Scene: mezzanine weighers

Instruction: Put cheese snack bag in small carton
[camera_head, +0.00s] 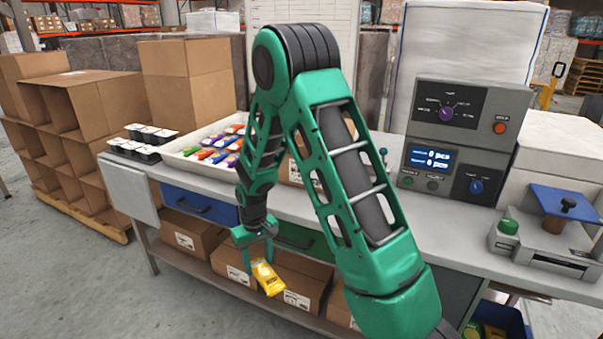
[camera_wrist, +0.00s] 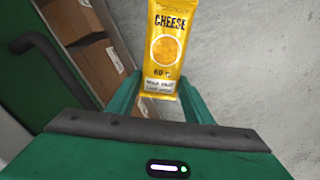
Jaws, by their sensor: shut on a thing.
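The cheese snack bag (camera_head: 267,277) is a yellow packet held by my gripper (camera_head: 258,256) in front of the bench's lower shelf. In the wrist view the bag (camera_wrist: 165,45) shows its CHEESE label, with its lower end between the green fingers. My gripper is shut on it and points downward. Several brown cartons (camera_head: 190,232) stand on the lower shelf behind and beside the bag. I cannot tell which of the cartons in view is the small carton.
A white tray (camera_head: 177,158) of colourful snack bags and some black tubs (camera_head: 150,134) stand on the bench top. A grey control box (camera_head: 455,140) and a blue-topped device (camera_head: 560,205) stand at right. Stacked cartons (camera_head: 75,108) are at left. The floor (camera_head: 90,290) in front is clear.

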